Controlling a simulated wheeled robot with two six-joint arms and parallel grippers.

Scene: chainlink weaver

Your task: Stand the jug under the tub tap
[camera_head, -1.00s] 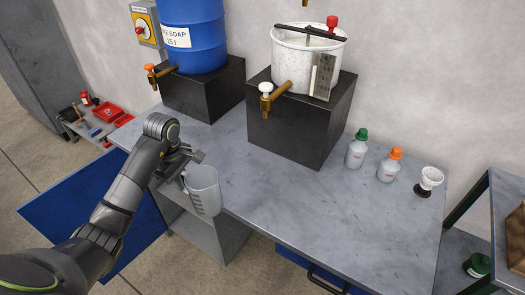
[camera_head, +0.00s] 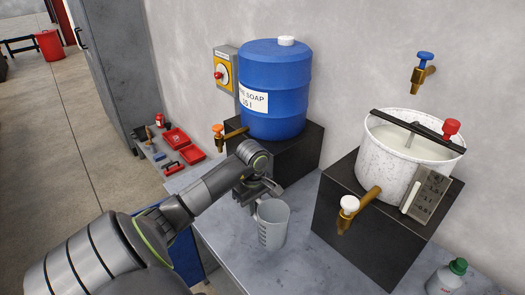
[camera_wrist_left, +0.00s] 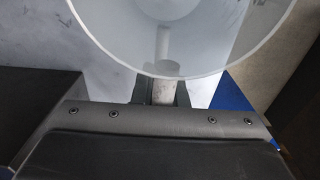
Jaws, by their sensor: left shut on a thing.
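The jug (camera_head: 272,226) is pale, translucent and marked with a scale. My left gripper (camera_head: 262,192) is shut on it at its handle side, and it looks upright. In the left wrist view the jug (camera_wrist_left: 215,45) fills the top, with its handle between the fingers. The white speckled tub (camera_head: 392,157) stands on a black block to the right. The tub tap (camera_head: 365,199), brass with a white knob, sticks out over the block's front. The jug is left of this tap, apart from it. Whether its base touches the bench is unclear. My right gripper is out of view.
A blue soap drum (camera_head: 275,95) with an orange-knobbed tap (camera_head: 219,131) stands on another black block (camera_head: 290,158). A blue-knobbed wall tap (camera_head: 421,72) is above the tub. A green-capped bottle (camera_head: 447,278) stands at right. Bare bench (camera_head: 300,262) lies around the jug.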

